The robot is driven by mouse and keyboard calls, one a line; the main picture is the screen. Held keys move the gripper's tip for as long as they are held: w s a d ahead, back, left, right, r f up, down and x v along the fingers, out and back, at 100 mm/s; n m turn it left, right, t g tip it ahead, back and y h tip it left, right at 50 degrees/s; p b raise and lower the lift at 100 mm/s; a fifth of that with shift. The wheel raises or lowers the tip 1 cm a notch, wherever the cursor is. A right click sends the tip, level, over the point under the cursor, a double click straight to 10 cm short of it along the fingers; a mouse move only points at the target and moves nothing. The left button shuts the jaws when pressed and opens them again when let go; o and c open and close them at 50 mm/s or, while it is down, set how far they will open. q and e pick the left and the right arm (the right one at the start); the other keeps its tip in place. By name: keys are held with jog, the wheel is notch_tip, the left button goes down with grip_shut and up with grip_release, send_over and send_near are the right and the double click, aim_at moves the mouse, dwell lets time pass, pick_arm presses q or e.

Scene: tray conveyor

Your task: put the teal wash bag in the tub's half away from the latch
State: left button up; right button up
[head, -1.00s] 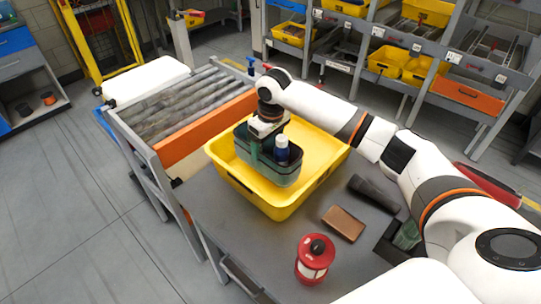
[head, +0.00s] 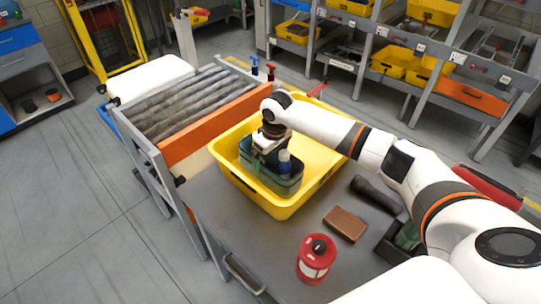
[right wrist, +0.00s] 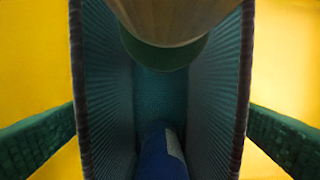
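The teal wash bag (head: 283,188) is open-topped and sits low inside the yellow tub (head: 318,158), in its left part. Whether the bag touches the tub floor is unclear. I cannot make out the latch. My left gripper is not in view.
A roller conveyor (head: 190,108) with an orange side panel (head: 200,138) borders the tub's left. Shelves with yellow bins stand behind.

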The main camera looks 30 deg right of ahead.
notch_tip(320, 180, up, 12)
jog(key=s+b, duration=0.1)
jog(key=shift+s+d+b, duration=0.15)
jog(key=shift+d+b, duration=0.1)
jog(key=shift+b, duration=0.05)
jog(key=shift+r, duration=0.1)
dwell(0.5)
